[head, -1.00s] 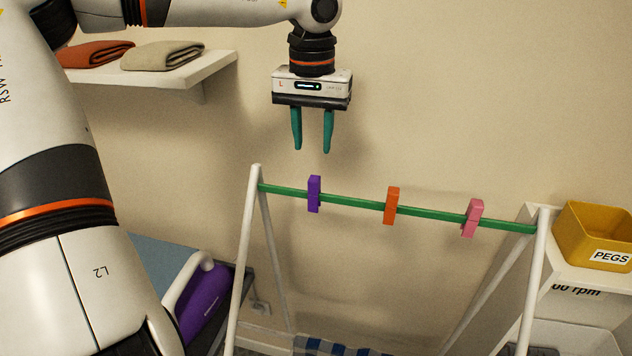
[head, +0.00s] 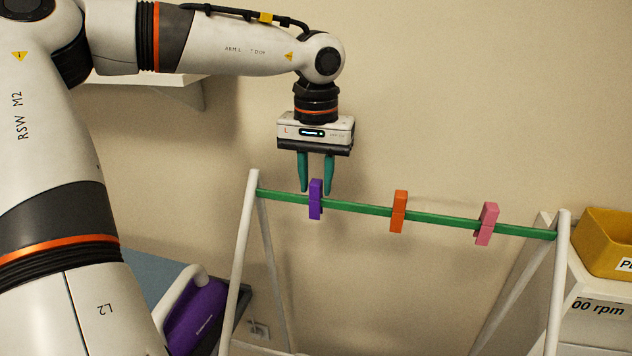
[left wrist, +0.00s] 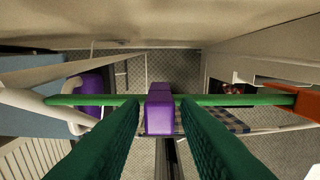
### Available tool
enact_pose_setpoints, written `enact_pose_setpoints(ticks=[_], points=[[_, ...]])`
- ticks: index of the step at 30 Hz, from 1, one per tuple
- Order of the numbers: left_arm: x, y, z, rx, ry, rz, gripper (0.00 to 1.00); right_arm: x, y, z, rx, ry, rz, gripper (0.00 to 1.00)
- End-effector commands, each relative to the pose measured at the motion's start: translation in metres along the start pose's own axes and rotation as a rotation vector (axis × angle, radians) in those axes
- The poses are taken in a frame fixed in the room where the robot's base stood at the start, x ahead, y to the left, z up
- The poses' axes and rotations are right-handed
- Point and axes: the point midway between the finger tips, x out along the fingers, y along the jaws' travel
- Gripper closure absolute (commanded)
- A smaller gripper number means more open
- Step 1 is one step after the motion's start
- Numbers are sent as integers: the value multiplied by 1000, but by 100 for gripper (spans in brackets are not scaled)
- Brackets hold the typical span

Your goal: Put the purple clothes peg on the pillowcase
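The purple clothes peg (head: 315,200) is clipped on the green rail (head: 350,207) of a white rack, nearest its left end. My left gripper (head: 316,191) points down over it, open, with its green fingertips on either side of the peg's upper part. In the left wrist view the peg (left wrist: 160,110) shows between the two fingers, with a gap on each side. I cannot make out the pillowcase for certain; a blue-and-white checked cloth (left wrist: 235,120) lies lower down in the left wrist view, partly hidden. My right gripper is not in view.
An orange peg (head: 398,212) and a pink peg (head: 487,224) are clipped further right on the rail. A yellow peg box (head: 604,241) stands at the right. The space above the rail is clear to the right.

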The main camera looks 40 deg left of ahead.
Motion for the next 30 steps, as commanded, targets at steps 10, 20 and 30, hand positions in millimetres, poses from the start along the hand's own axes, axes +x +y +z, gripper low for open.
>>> enact_pose_setpoints(ticks=[10,20,30], points=[[-1,0,0,0,0,0,94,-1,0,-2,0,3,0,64],[-56,0,0,0,0,-1,94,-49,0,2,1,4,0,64],[-70,0,0,0,0,0,94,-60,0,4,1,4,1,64]])
